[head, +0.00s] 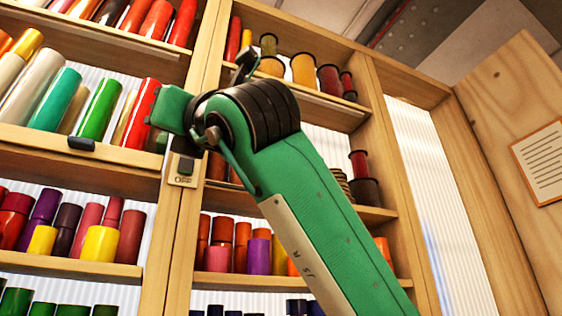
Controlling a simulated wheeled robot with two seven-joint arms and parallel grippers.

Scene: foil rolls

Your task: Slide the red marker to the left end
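I cannot make out a red marker that stands apart from the red rolls. A red roll (138,113) leans on the left middle shelf, just left of my arm's end. A small dark clip (82,144) sits on that shelf's front edge. My green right arm reaches up from the lower right. Its dark round joint and a green block at its end are in front of the wooden upright. The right gripper's fingers cannot be made out, so its opening is unclear. My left gripper is not in view.
A switch plate marked OFF (183,171) is on the wooden upright (166,240), just below the arm's end. Shelves hold many coloured rolls and spools (303,69). A wooden panel (505,140) with a paper notice (543,160) stands at the right.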

